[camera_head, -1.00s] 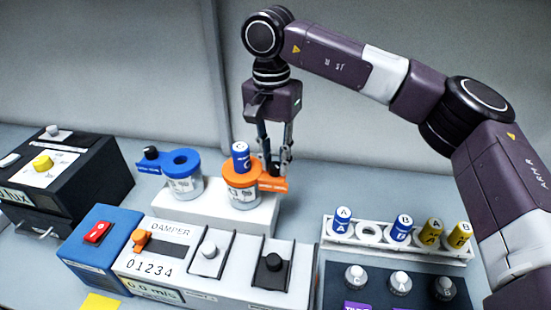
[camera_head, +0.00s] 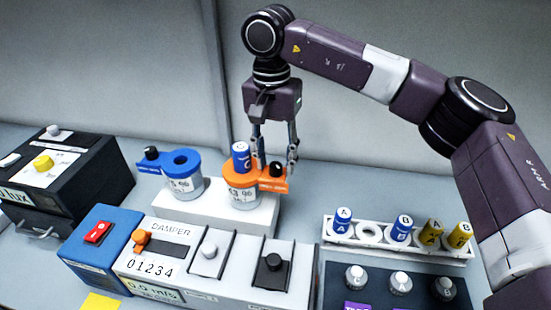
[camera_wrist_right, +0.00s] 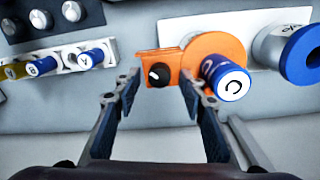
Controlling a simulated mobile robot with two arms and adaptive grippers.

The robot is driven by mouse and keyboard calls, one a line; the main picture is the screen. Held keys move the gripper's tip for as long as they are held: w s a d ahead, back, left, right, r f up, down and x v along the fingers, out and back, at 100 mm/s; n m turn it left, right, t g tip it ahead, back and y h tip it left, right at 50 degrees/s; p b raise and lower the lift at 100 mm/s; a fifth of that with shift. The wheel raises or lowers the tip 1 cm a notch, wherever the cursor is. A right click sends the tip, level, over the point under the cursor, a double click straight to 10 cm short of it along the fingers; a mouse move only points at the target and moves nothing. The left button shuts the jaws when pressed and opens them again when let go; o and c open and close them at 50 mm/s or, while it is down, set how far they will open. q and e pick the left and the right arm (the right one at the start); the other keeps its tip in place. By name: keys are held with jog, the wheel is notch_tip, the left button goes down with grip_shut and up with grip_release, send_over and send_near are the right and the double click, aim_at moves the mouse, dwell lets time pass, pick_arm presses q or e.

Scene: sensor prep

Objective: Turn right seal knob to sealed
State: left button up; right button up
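The right seal knob (camera_head: 277,170) is a small black knob on the tab of an orange collar (camera_head: 243,180), which sits on a clear labelled jar (camera_head: 243,199). A blue capped cylinder marked C (camera_head: 241,157) stands in the collar. My right gripper (camera_head: 276,165) is open, its fingers apart on either side of the knob. In the right wrist view the knob (camera_wrist_right: 159,75) shows a white mark and lies between the fingertips (camera_wrist_right: 160,84), with gaps visible on both sides. My left gripper is not in view.
A second jar with a blue collar (camera_head: 181,163) and its own black knob (camera_head: 151,153) stands to the left on the same white block (camera_head: 222,217). The damper panel (camera_head: 205,235) lies in front. A rack (camera_head: 460,254) with blue and yellow cylinders is at right.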

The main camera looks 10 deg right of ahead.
aim_at(273, 164)
notch_tip(273, 164, up, 12)
jog(key=shift+a, duration=0.15)
dwell(0.6)
jog(key=shift+f, duration=0.15)
